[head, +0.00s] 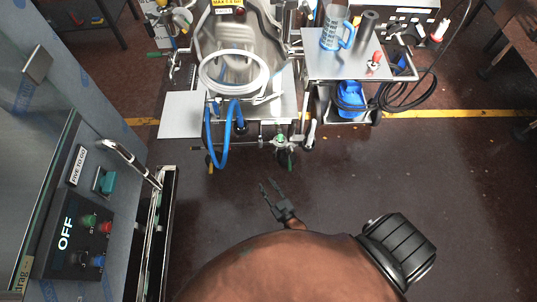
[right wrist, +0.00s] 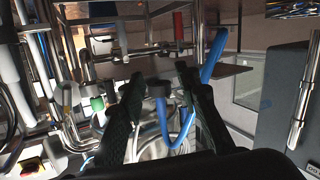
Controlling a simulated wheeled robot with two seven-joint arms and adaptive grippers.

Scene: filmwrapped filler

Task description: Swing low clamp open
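A metal fitting with green parts (head: 281,140) sits low at the front of the filler, above the floor. I cannot tell for certain which part is the low clamp or whether it is closed. My right gripper (head: 268,182) is below and slightly left of this fitting in the head view, apart from it, with nothing held. In the right wrist view, its two dark fingers (right wrist: 158,72) are spread, with pipework and a blue hose beyond them. A green part (right wrist: 97,103) shows left of the fingers there. My left gripper is not in view.
A blue hose (head: 222,150) hangs in a loop at the filler's front. A side table (head: 318,67) holds a blue-handled jug (head: 333,32). A control cabinet (head: 60,200) with a metal handle (head: 130,160) stands at left. The dark floor (head: 440,170) at right is clear.

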